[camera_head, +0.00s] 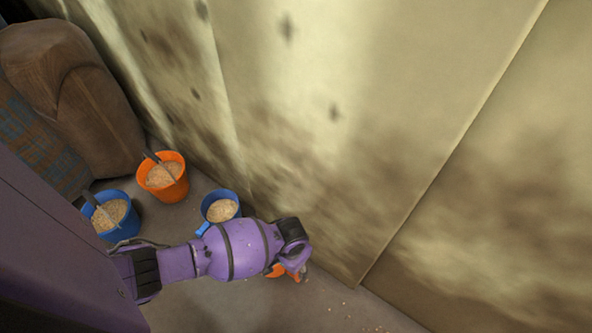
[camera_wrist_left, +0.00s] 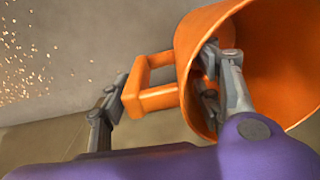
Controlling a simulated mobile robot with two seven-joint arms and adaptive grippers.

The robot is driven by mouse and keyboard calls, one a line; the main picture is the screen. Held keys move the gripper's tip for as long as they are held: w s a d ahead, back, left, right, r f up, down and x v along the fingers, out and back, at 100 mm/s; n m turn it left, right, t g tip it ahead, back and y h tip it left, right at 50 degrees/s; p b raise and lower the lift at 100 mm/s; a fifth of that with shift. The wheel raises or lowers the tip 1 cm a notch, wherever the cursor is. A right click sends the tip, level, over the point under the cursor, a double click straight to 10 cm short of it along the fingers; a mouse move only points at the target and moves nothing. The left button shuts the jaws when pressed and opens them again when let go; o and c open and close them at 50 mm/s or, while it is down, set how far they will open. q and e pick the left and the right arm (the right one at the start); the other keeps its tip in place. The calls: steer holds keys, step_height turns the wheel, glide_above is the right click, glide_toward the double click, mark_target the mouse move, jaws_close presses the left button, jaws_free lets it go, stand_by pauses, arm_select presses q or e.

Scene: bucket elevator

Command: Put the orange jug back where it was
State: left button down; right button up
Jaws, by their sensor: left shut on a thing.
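The orange jug (camera_wrist_left: 265,50) fills the right of the left wrist view, its mouth turned toward the camera. Its square handle (camera_wrist_left: 158,100) sticks out to the left. My left gripper (camera_wrist_left: 165,66) is shut on the jug, with one finger inside the mouth and the other outside by the handle. The part of the jug's inside that I see looks empty; its bottom is hidden. In the head view, only bits of the orange jug (camera_head: 276,271) show under my left gripper (camera_head: 296,266), low beside the wall. My right gripper is not in view.
An orange bucket (camera_head: 153,190), a blue bucket (camera_head: 126,231) and a blue jug (camera_head: 212,202), all holding grain, stand on the floor at left. Brown sacks (camera_head: 75,95) lie behind them. A stained wall (camera_head: 330,90) rises close by. Loose grains dot the floor.

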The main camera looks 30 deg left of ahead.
arm_select(q)
steer(key=shift+w+d+f, duration=0.1)
steer(key=shift+w+f, duration=0.25)
steer(key=shift+f, duration=0.15)
steer(key=f, duration=0.1)
steer(key=f+b, duration=0.2)
steer(key=shift+w+f, duration=0.15)
steer(key=shift+w, duration=0.15)
steer(key=shift+f+b, duration=0.3)
steer(key=shift+b, duration=0.05)
steer(key=shift+w+r, duration=0.1)
steer(key=shift+r, duration=0.05)
steer(key=c, duration=0.6)
jaws_free()
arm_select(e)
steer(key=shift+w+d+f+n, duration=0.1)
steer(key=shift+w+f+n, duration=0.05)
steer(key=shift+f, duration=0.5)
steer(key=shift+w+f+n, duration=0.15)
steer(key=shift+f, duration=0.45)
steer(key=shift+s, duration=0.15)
